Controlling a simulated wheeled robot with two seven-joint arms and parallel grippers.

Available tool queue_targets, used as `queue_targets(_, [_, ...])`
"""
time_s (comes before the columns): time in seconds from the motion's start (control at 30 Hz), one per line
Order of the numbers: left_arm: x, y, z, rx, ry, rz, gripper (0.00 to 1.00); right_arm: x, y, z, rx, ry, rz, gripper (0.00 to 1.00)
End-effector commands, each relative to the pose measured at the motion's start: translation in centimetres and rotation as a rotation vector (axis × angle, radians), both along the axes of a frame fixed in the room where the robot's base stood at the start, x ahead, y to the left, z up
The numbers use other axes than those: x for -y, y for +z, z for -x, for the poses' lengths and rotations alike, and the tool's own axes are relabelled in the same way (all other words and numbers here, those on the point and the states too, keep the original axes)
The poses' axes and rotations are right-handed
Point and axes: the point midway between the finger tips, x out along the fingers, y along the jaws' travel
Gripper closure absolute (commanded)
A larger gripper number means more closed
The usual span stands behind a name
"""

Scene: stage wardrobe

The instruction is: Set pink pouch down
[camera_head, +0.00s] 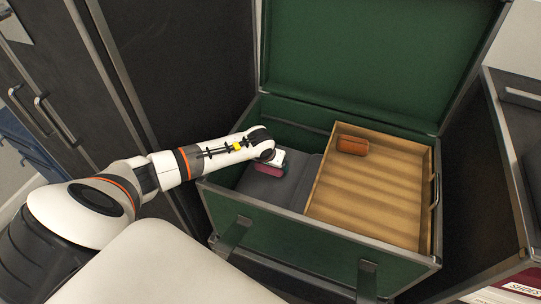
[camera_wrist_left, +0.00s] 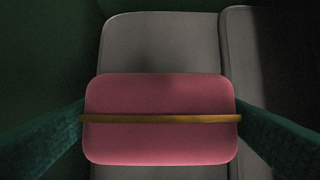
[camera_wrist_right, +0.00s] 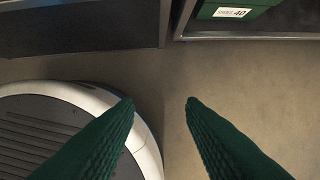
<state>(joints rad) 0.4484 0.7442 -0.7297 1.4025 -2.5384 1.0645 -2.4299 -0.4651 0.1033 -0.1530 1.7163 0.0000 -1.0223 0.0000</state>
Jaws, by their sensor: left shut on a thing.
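The pink pouch (camera_wrist_left: 160,145) has a yellow-brown band across its middle. My left gripper (camera_wrist_left: 161,119) is shut on it, one green finger at each side. In the head view the pouch (camera_head: 269,172) shows under my left gripper (camera_head: 272,161), inside the left part of the open green trunk (camera_head: 285,250), over a grey surface (camera_head: 262,190). I cannot tell whether the pouch touches that surface. My right gripper (camera_wrist_right: 160,102) is open and empty above the floor, with its fingertips apart; it is not in the head view.
A tan wooden tray (camera_head: 365,205) fills the trunk's right part and holds a small orange-brown item (camera_head: 352,145). The green lid (camera_head: 350,60) stands open behind. Dark cabinets (camera_head: 60,90) stand at the left. In the right wrist view, a green box (camera_wrist_right: 235,10) shows above the floor.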

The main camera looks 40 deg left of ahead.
Motion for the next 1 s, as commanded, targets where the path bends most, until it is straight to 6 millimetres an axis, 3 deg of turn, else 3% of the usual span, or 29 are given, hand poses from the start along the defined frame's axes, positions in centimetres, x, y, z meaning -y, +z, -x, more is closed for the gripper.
queue_targets(0.13, [0.0,-1.4,0.0,0.0,0.002,0.001,0.34,-0.1,2.4,-0.8,0.016,-0.003,-0.002,0.64])
queue_targets(0.43, [0.0,-2.7,0.0,-0.001,0.001,0.001,0.34,-0.1,5.3,-1.3,0.034,-0.005,-0.002,0.64])
queue_targets(0.73, [0.0,-5.0,0.0,0.0,0.002,0.0,0.34,0.0,11.3,-1.2,0.065,-0.01,-0.004,0.64])
queue_targets(1.0, [0.0,-5.2,0.0,0.0,0.001,0.0,0.34,0.1,12.5,-1.0,0.068,-0.012,-0.004,0.64])
